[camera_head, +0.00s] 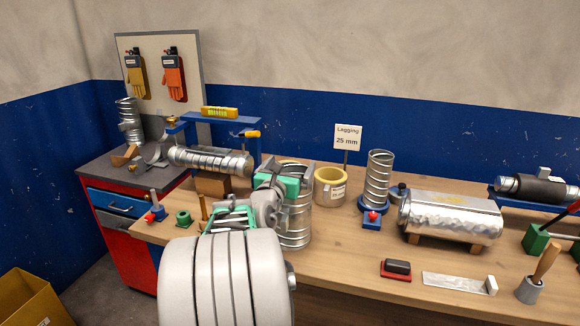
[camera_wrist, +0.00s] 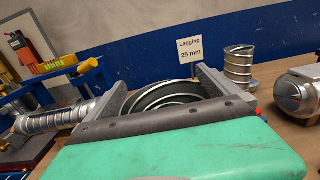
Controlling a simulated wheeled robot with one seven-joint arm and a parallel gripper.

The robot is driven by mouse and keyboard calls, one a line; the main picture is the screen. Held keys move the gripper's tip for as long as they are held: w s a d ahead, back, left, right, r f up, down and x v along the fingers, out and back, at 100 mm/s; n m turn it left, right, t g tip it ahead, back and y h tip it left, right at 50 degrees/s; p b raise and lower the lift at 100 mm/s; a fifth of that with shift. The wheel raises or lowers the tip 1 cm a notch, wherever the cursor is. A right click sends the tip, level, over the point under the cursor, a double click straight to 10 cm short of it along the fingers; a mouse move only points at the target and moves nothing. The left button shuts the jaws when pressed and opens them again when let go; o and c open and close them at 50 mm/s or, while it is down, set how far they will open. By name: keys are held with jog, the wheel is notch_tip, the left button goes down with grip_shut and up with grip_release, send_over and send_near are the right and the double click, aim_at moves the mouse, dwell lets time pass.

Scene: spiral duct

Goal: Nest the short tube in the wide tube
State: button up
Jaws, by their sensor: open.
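The wide tube (camera_head: 297,230), a ribbed silver spiral duct, stands upright on the bench, partly hidden by my arm and gripper. My gripper (camera_head: 288,170) is above its mouth with the jaws apart. In the wrist view, curved metal rims (camera_wrist: 165,97) show between the fingers, one inside another. I cannot tell whether the inner rim is the short tube or the wide tube's own inner wall. A narrower spiral tube (camera_head: 377,180) stands upright to the right on a blue base; it also shows in the wrist view (camera_wrist: 239,68).
A yellow lagging ring (camera_head: 331,187) stands close behind and right of the wide tube. A large silver-clad cylinder (camera_head: 451,217) lies on wooden supports farther right. A spiral duct (camera_head: 210,160) lies under a blue frame at left. Bare bench (camera_head: 340,258) is free in front.

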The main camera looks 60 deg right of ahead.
jog(key=shift+f, duration=0.1)
jog(key=s+a+b, duration=0.1)
jog(key=a, duration=0.6)
jog(key=shift+a, duration=0.4)
